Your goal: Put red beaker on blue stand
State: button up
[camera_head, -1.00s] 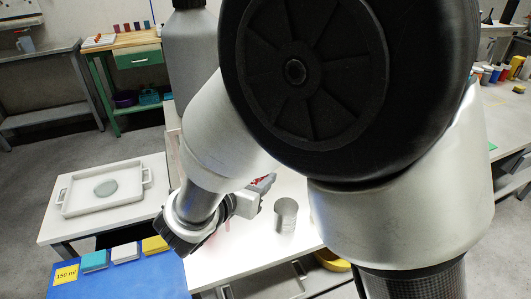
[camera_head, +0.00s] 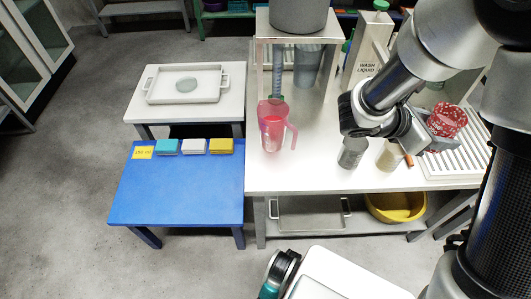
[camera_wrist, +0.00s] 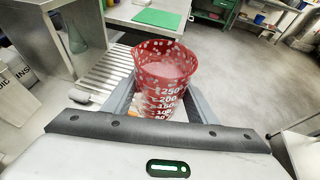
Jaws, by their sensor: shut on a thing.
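The red beaker (camera_head: 448,119) has white spots and, in the wrist view (camera_wrist: 165,70), white volume marks up to 250. My gripper (camera_head: 428,138) is shut on it. The wrist view shows the fingers (camera_wrist: 160,103) on both sides of the beaker, which is open at the top. In the head view it is above the right part of the white table, over a slatted rack. The blue stand (camera_head: 175,200) is a low blue table at left, well away from my gripper. A yellow label and teal, white and yellow blocks lie along its back edge.
A white tray (camera_head: 155,97) sits behind the blue stand, whose front is clear.

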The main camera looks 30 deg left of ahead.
aim_at(174, 190)
jog(key=k+j+u, duration=0.15)
jog(key=j, duration=0.2)
jog(key=k+j+u, duration=0.15)
jog(key=j, duration=0.2)
jog(key=j+u, duration=0.15)
jog(key=j, duration=0.2)
jog(key=k+j+u, duration=0.15)
jog(key=j, duration=0.25)
